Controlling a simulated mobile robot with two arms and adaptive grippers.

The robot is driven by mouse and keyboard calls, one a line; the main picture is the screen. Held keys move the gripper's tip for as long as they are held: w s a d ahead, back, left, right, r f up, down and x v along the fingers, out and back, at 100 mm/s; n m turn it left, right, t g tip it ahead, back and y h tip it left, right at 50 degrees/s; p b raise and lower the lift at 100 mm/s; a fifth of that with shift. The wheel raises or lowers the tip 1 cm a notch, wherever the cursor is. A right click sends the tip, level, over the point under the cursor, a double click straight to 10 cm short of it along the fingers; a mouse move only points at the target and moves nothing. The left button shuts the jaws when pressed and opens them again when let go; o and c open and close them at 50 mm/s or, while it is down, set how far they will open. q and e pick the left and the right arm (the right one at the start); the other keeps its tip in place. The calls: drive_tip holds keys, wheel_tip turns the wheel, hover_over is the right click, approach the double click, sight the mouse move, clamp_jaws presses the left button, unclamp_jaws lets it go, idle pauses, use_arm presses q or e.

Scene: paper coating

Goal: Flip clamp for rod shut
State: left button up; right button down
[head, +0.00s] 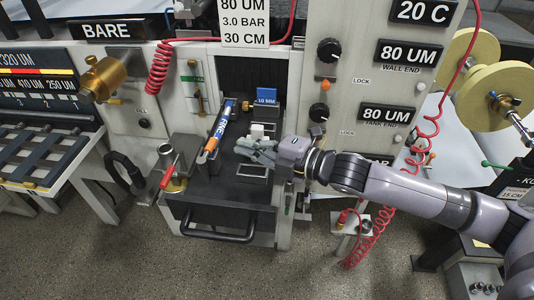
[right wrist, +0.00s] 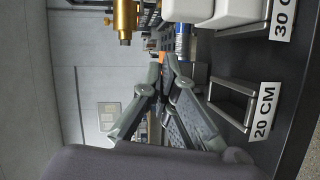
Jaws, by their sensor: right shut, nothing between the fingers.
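My right gripper (head: 243,147) is shut and empty, reaching in from the right over the dark drawer. In the right wrist view its fingertips (right wrist: 165,60) meet. A blue and orange rod-like tool (head: 216,132) with white lettering lies just left of the fingertips, apart from them. A red-handled lever (head: 170,171) on a round metal base stands left of the drawer; it may be the clamp, but I cannot tell for sure. A gap separates it from my gripper. My left gripper is not in view.
A brass cylinder (head: 104,78) juts from the left panel. A coiled red hose (head: 158,70) hangs near it. The floor in front is clear.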

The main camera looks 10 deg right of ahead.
drive_tip(key=v, duration=0.6)
idle(0.4)
